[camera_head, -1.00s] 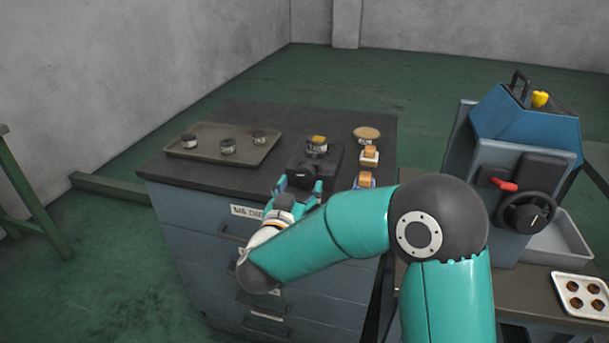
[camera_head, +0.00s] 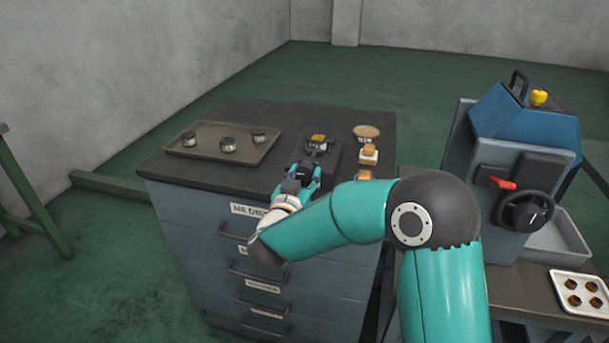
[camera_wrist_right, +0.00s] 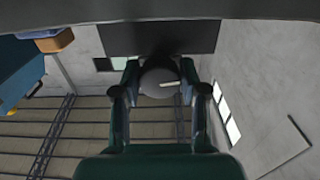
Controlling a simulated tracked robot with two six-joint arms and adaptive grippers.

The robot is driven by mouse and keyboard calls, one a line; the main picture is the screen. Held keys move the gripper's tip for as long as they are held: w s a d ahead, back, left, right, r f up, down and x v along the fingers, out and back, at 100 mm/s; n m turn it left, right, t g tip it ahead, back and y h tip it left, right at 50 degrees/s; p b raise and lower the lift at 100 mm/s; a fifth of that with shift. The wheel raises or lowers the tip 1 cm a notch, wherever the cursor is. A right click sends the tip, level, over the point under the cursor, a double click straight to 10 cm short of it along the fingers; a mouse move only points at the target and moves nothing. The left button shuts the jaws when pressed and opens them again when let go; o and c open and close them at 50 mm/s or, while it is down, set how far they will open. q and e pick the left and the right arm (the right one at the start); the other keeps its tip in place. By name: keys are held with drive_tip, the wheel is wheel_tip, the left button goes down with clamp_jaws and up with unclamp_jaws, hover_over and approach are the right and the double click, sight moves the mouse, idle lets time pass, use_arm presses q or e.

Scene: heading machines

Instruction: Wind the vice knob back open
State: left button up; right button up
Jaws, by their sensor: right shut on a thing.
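The small dark vice (camera_head: 328,160) stands on the front part of the cabinet top, with a yellow-topped piece (camera_head: 319,138) at its jaws. My right gripper (camera_head: 305,170) is at the front side of the vice and hides the knob in the head view. In the right wrist view the round dark grey vice knob (camera_wrist_right: 158,80), with a pale line on its face, sits between the two fingers of my right gripper (camera_wrist_right: 160,90). The gripper is shut on it. My left gripper is not in view.
A tray (camera_head: 208,153) with several dark round pieces lies on the cabinet top (camera_head: 250,112). Orange-topped blocks (camera_head: 369,152) and a round tan disc (camera_head: 366,131) sit right of the vice. A blue machine (camera_head: 525,120) with a handwheel (camera_head: 528,210) stands at the right.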

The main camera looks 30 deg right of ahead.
drive_tip(key=shift+c, duration=0.2)
drive_tip(key=shift+r+n+p, duration=0.2)
drive_tip(key=shift+n+p, duration=1.1)
drive_tip(key=shift+p, duration=0.05)
drive_tip(key=n+p, duration=0.4)
drive_tip(key=n, duration=0.1)
drive_tip(key=n+p, duration=0.3)
drive_tip(key=n, duration=0.1)
drive_tip(key=shift+f+n+p, duration=0.1)
drive_tip(key=shift+n+p, duration=0.95)
drive_tip(key=shift+n, duration=0.75)
drive_tip(key=shift+a, duration=0.1)
drive_tip(key=o, duration=1.1)
drive_tip(key=shift+o, duration=0.2)
